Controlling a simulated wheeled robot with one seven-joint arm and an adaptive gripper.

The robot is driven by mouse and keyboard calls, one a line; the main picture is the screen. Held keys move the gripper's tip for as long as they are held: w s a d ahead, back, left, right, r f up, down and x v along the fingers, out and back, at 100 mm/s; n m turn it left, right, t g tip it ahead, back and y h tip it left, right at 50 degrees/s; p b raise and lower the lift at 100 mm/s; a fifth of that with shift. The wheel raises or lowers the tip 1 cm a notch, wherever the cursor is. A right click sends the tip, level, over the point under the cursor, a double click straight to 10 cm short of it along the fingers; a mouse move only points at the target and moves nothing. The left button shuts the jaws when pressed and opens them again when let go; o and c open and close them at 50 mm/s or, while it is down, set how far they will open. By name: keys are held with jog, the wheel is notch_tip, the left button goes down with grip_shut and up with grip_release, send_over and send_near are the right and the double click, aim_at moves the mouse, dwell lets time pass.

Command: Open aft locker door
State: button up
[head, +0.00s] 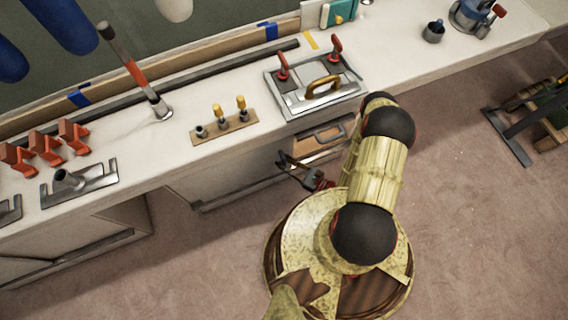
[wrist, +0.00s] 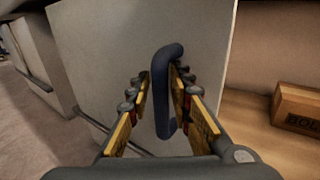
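The aft locker door (wrist: 105,60) is a pale flat panel that fills the middle of the wrist view. It stands ajar, with the locker's inside showing past its right edge. A dark blue bar handle (wrist: 160,95) is on it, nearer the right edge. My gripper (wrist: 160,80) reaches to the handle with one finger on each side of the bar. A narrow gap shows beside the bar, so the fingers look open around it; contact is hard to judge. In the head view my gripper (head: 288,162) is low in front of the counter, and the handle there is hard to make out.
A box (wrist: 298,108) with partly visible lettering sits on the wooden locker floor (wrist: 255,120). Above, the counter (head: 225,85) carries a hatch plate with red clamps (head: 320,95), a peg board (head: 224,128) and orange brackets (head: 45,145). A dark stand (head: 507,135) is on the floor at right.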

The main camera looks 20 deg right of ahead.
send_near(273, 148)
jog(key=x, duration=0.5)
jog(key=shift+w, duration=0.15)
notch_tip(273, 148, down, 6)
jog(key=s+a+n+g, duration=0.1)
jog(key=s+a+g, duration=0.1)
jog(key=g, duration=0.1)
jog(key=s+f+v, duration=0.1)
jog(key=f+v, duration=0.1)
jog(key=v, duration=0.7)
jog(key=shift+s, duration=0.15)
jog(key=shift+a+f, duration=0.1)
jog(key=shift+f, duration=0.1)
dwell(0.5)
